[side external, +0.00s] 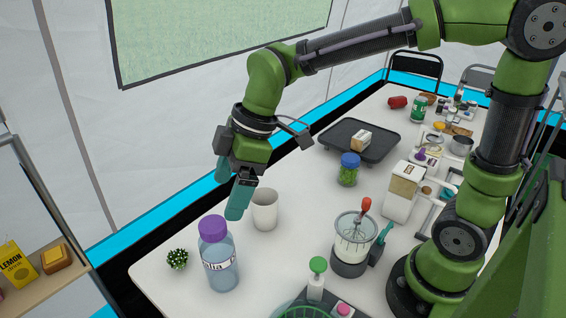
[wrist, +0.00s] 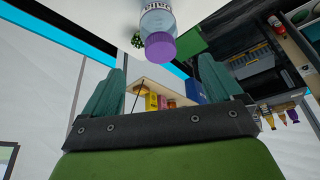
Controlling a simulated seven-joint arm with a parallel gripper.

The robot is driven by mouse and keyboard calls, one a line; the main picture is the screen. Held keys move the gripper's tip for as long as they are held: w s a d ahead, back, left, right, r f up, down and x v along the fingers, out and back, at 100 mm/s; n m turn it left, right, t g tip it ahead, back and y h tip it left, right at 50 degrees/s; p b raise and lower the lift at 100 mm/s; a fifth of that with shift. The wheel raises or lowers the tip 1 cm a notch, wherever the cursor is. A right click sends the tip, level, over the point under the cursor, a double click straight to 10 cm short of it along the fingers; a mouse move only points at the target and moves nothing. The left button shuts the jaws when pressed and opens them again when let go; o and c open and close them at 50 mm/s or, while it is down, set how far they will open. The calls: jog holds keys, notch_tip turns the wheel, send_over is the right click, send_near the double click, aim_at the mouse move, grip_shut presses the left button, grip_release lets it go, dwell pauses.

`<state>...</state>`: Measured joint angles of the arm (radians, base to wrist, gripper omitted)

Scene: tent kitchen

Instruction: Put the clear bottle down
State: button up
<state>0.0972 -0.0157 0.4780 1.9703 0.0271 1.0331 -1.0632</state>
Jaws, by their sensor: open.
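The clear bottle (side external: 221,270) has a purple cap and a printed label. It stands upright on the white table (side external: 180,288) near its left end. My gripper (side external: 232,192) is open and empty, above the table and a little above and behind the bottle's cap. In the wrist view, the two teal fingers of my gripper (wrist: 162,66) are spread wide with nothing held between them. The bottle (wrist: 157,20) shows there beyond the fingertips, apart from them, its cap towards the camera.
A white cup (side external: 265,212) stands right of the bottle, close under my gripper. A small plant (side external: 177,259) is left of it. A blender-like jug (side external: 352,243), a green-filled jar (side external: 348,172) and a dark tray (side external: 378,149) stand farther right. Bare table lies between the bottle and jug.

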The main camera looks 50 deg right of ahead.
jog(key=s+d+r+m+t+h, duration=0.1)
jog(key=s+d+m+t, duration=0.1)
jog(key=s+d+m, duration=0.3)
jog(key=s+d+r+m+t+h, duration=0.1)
jog(key=s+d+m, duration=0.4)
jog(key=d+m, duration=0.5)
jog(key=shift+s+d+r+m+t, duration=0.2)
jog(key=shift+m+t, duration=0.2)
jog(key=shift+t, duration=0.5)
